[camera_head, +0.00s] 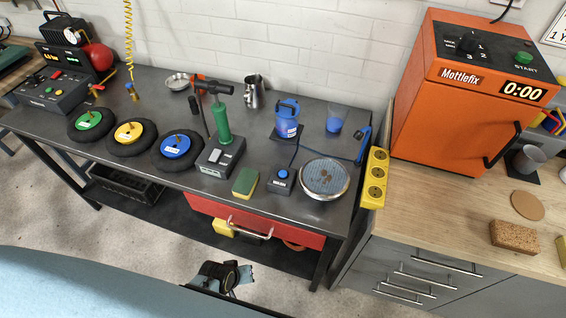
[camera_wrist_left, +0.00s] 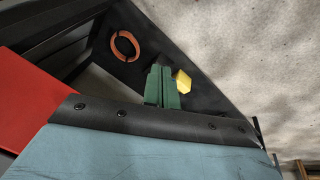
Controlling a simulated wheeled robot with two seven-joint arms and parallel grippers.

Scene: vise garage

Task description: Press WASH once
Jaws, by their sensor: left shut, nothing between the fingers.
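No WASH label is readable in the head view. A small dark box with a blue button (camera_head: 282,175) stands on the bench, left of a round metal dish with a mesh top (camera_head: 325,178). A blue lidded container (camera_head: 287,118) is behind it on a dark pad. In the left wrist view my left gripper (camera_wrist_left: 162,72) shows green fingers shut together and empty. Beyond them are the lower shelf and a yellow thing. The gripper is below the bench top, away from the button. My right gripper is not in view.
A green and yellow sponge (camera_head: 245,182), a grey switch box (camera_head: 220,157) and a green-handled tool (camera_head: 222,122) stand left of the button. The workbench (camera_head: 310,80) has a red drawer (camera_head: 255,222) below. An orange Mottlefix machine (camera_head: 450,110) is right.

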